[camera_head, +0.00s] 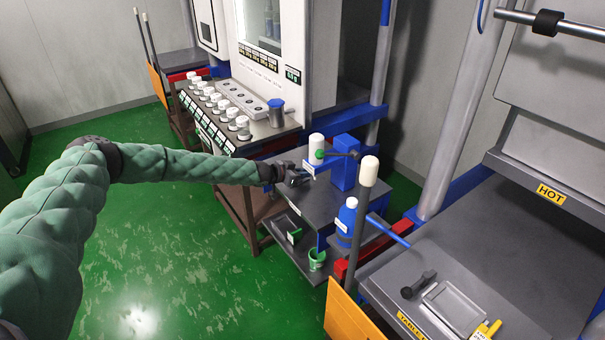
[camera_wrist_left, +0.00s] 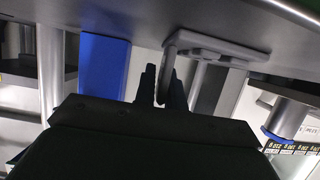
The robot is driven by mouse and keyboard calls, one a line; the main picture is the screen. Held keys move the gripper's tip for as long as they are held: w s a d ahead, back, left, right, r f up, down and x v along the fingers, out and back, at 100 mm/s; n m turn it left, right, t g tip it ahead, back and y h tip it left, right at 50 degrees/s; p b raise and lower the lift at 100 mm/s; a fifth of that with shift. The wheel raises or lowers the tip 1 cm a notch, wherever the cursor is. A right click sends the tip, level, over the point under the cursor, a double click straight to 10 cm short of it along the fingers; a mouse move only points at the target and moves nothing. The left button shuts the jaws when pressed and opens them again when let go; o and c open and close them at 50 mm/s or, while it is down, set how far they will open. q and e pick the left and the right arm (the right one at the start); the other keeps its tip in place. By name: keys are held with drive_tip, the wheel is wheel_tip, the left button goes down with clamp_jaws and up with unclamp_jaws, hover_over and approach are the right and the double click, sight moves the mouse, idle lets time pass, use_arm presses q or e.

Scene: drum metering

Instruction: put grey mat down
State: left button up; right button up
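My left gripper (camera_head: 297,180) is over the grey table with the blue stand, in the middle of the head view. In the left wrist view its dark fingers (camera_wrist_left: 161,88) are closed around the upright tab of a flat grey piece, which I take as the grey mat (camera_wrist_left: 222,46). The mat is near the table surface; whether it touches is unclear. In the head view the mat is mostly hidden by the gripper and hard to make out. My right gripper is in neither view.
The blue stand (camera_head: 344,162) rises just right of the gripper, with a white-capped blue bottle (camera_head: 346,216) nearby. A white bottle (camera_head: 316,148) is behind. A light grey tray (camera_head: 455,307) lies at right.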

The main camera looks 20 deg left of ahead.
use_arm(q)
drive_tip(key=shift+o, duration=1.2)
drive_tip(key=shift+r, duration=0.1)
